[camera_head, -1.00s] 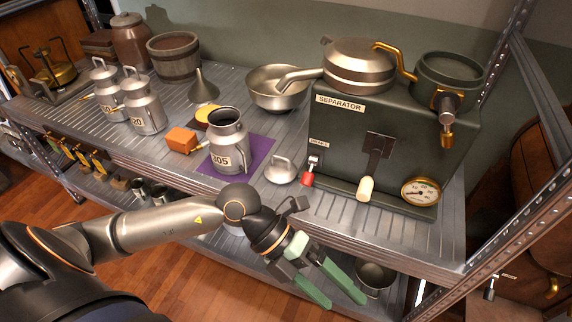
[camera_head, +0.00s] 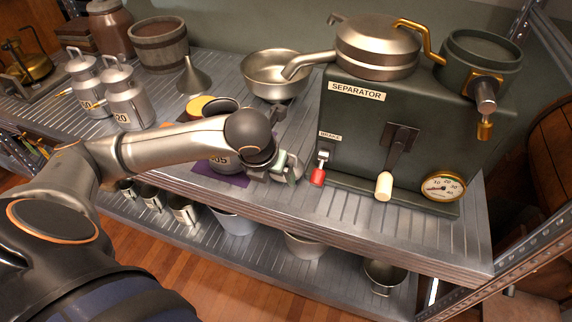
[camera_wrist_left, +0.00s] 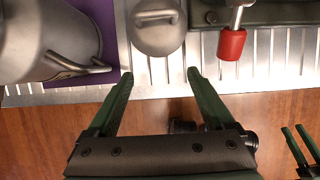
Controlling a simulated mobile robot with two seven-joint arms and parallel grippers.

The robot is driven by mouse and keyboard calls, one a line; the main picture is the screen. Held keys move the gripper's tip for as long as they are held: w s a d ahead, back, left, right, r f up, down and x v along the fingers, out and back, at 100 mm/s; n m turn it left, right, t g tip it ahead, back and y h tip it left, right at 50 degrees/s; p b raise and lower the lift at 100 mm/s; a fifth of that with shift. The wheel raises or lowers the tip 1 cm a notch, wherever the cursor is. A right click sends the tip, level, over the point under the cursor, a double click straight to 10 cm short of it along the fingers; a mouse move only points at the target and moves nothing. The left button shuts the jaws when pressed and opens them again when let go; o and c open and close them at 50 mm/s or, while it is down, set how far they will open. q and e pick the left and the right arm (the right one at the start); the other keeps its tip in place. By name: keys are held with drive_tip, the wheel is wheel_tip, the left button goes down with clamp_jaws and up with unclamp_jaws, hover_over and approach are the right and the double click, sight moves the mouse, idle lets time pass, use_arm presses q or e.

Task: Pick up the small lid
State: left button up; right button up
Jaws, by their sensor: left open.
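The small lid (camera_wrist_left: 157,30) is a round grey metal lid with a bar handle, lying on the ribbed metal shelf in the left wrist view. My left gripper (camera_wrist_left: 160,75) is open and empty, its green fingertips just short of the lid and roughly to either side of its near edge. In the head view my left gripper (camera_head: 284,170) is at the shelf's front edge and mostly hides the lid. Two green fingers of my right gripper (camera_wrist_left: 303,143) show at the right edge of the wrist view; their opening is unclear.
The can marked 305 (camera_wrist_left: 38,38) stands on a purple mat (camera_wrist_left: 97,15) left of the lid. The separator's red brake knob (camera_wrist_left: 231,43) hangs close on the right. A metal bowl (camera_head: 275,75) and funnel (camera_head: 194,77) stand behind. Pots fill the lower shelf.

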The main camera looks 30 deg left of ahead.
sight(280, 179)
use_arm(q)
drive_tip(key=shift+w+a, duration=0.25)
drive_tip(key=shift+w, duration=0.7)
drive_tip(key=shift+w+a, duration=0.2)
drive_tip(key=shift+w, duration=0.75)
drive_tip(key=shift+w+a, duration=0.15)
drive_tip(key=shift+w, duration=0.5)
drive_tip(key=shift+w+a, duration=0.15)
drive_tip(key=shift+w, duration=0.45)
drive_tip(key=shift+x, duration=1.15)
drive_tip(key=shift+w+a+f, duration=0.15)
drive_tip(key=shift+w+f, duration=0.2)
drive_tip(key=shift+c, duration=0.3)
drive_tip(key=c, duration=1.2)
drive_tip(key=shift+c, duration=0.2)
drive_tip(key=shift+r, duration=0.15)
